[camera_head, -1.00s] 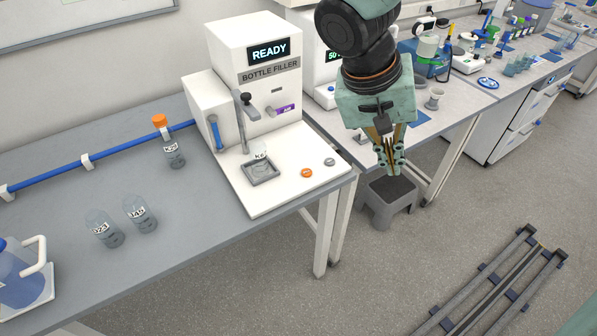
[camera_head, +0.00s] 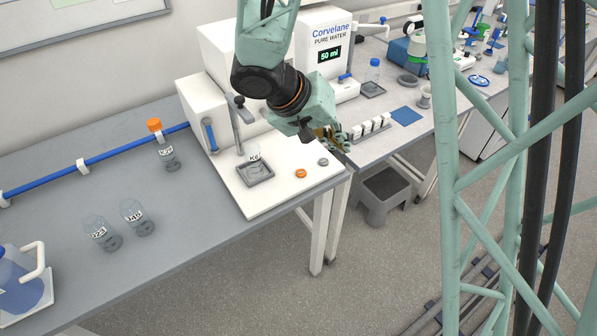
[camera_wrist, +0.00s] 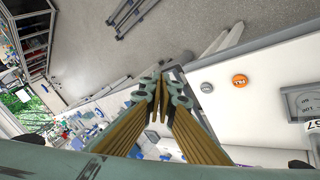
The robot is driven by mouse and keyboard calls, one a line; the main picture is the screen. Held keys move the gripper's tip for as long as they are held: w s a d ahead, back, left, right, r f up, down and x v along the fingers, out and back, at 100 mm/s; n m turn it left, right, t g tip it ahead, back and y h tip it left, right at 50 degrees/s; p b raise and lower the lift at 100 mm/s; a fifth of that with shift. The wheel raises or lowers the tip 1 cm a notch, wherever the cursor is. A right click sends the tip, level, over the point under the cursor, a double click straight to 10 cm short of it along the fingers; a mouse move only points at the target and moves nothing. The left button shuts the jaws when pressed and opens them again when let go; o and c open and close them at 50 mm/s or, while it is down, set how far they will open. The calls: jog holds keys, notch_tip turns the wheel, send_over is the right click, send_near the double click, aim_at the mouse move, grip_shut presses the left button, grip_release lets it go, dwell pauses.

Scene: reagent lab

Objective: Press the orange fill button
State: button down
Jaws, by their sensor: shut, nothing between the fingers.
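The orange fill button (camera_head: 301,173) is a small round button on the white base plate of the bottle filler (camera_head: 262,196), near its front right. A grey button (camera_head: 323,162) sits just right of it. In the wrist view the orange button (camera_wrist: 239,81) lies right of my gripper (camera_wrist: 160,80), with the grey button (camera_wrist: 207,87) between them. My gripper (camera_head: 340,142) is shut and empty, above the right edge of the base plate and apart from the buttons. A clear bottle (camera_head: 253,158) stands in the filler's square tray (camera_head: 270,175).
Two clear bottles (camera_head: 133,216) and an orange-capped bottle (camera_head: 166,148) stand on the grey bench at left. The pure water dispenser (camera_head: 325,42) and a white rack (camera_head: 371,130) are beyond my gripper. A grey step stool (camera_head: 385,193) is on the floor below.

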jog(key=w+a+f+t, duration=0.1)
jog(key=w+a+f, duration=0.1)
jog(key=a, duration=0.3)
jog(key=w+a+f+n+t+p, duration=0.1)
jog(key=w+a+f+t, duration=0.1)
jog(key=w+a, duration=0.3)
jog(key=shift+a+f, duration=0.45)
jog(key=shift+f, duration=0.2)
jog(key=shift+f, duration=0.1)
send_over(299, 172)
jog(key=shift+f+b, duration=0.4)
jog(key=shift+f, duration=2.65)
jog(key=shift+f+b, duration=1.1)
jog(key=shift+b, duration=0.5)
jog(key=shift+f, duration=0.15)
